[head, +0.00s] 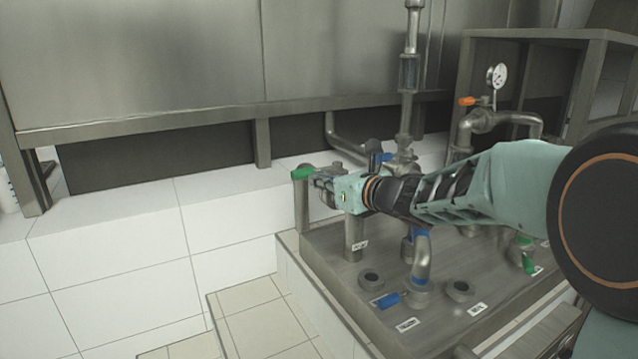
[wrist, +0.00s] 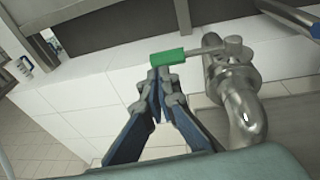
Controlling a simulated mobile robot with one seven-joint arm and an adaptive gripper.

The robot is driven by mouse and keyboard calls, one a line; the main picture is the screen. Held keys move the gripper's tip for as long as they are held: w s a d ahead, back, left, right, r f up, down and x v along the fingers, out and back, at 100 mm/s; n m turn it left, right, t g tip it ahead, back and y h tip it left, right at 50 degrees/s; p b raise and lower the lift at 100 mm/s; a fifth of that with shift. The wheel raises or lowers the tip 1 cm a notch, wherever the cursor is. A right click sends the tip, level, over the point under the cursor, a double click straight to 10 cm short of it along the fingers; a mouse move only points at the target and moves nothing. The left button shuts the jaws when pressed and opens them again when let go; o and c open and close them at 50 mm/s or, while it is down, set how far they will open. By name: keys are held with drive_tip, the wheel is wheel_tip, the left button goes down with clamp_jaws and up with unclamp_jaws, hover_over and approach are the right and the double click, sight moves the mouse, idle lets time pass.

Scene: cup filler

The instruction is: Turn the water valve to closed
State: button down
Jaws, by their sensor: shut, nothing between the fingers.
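A valve lever with a green grip (head: 303,173) sits on top of an upright metal pipe at the left of the bench. In the wrist view the green grip (wrist: 168,57) points left from the valve body on a bent metal pipe (wrist: 240,108). My gripper (head: 322,182) is beside this lever. In the wrist view the fingertips of my gripper (wrist: 159,76) are together just below the grip's left end, with nothing between them. I cannot tell whether they touch it. The small labels are unreadable, so I cannot tell which valve is the water valve.
The metal bench (head: 340,262) also carries a blue lever (head: 388,300), an orange lever (head: 467,101) near a gauge (head: 497,76), and another green lever (head: 529,262). Several pipes rise around my arm. A metal cabinet (head: 140,60) hangs behind.

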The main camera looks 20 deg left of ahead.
drive_tip(key=v, duration=0.8)
drive_tip(key=shift+s, duration=0.55)
drive_tip(key=shift+d+r, duration=0.1)
